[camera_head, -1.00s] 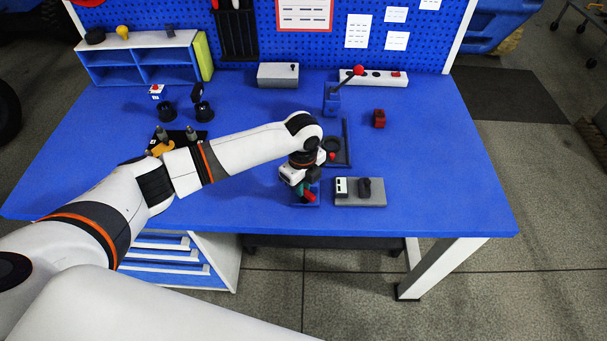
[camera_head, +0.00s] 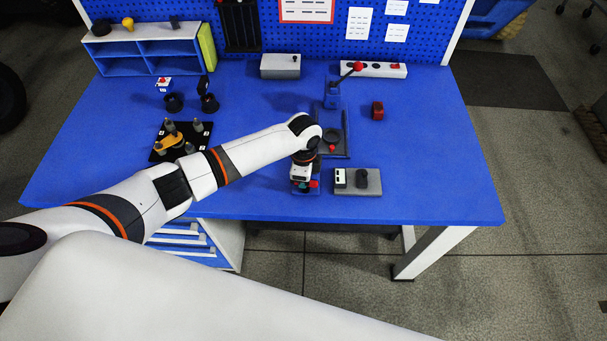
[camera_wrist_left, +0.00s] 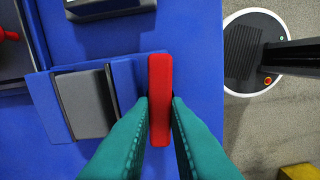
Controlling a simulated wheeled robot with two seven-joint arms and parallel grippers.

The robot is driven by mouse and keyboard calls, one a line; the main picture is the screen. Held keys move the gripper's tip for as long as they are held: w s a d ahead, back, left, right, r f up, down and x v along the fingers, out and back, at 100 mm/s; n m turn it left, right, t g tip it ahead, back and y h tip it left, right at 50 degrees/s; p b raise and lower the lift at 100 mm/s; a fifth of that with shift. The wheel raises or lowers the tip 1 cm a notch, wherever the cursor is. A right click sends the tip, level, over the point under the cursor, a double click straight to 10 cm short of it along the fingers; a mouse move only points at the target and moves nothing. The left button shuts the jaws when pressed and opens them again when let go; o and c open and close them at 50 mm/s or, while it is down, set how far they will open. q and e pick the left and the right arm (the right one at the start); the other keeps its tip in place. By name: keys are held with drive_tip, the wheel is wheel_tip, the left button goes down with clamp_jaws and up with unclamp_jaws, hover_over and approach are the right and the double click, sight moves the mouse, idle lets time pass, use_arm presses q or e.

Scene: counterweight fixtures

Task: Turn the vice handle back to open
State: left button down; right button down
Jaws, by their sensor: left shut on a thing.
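The vice is blue with a grey block between its blue jaws (camera_wrist_left: 48,105), at the table's front edge in the left wrist view. Its red handle (camera_wrist_left: 160,75) stands at the right end and lies lengthwise up and down in that view. The green fingertips of my left gripper (camera_wrist_left: 160,108) are shut on the handle, one on each side. In the head view my left gripper (camera_head: 303,183) hides most of the vice, and a red bit of the handle (camera_head: 314,184) shows beside it. My right gripper is in neither view.
A grey block with a switch (camera_head: 372,187) sits just right of the vice. Behind are a dark fixture with a red-knobbed lever (camera_head: 358,67) and a small red block (camera_head: 377,110). A black plate with pegs (camera_head: 158,153) lies left. The table's right side is clear.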

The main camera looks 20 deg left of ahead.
use_arm(q)
drive_tip(key=shift+w+r, duration=0.1)
idle(0.3)
drive_tip(key=c, duration=1.4)
unclamp_jaws()
wheel_tip(320, 180, up, 12)
drive_tip(key=b, duration=0.2)
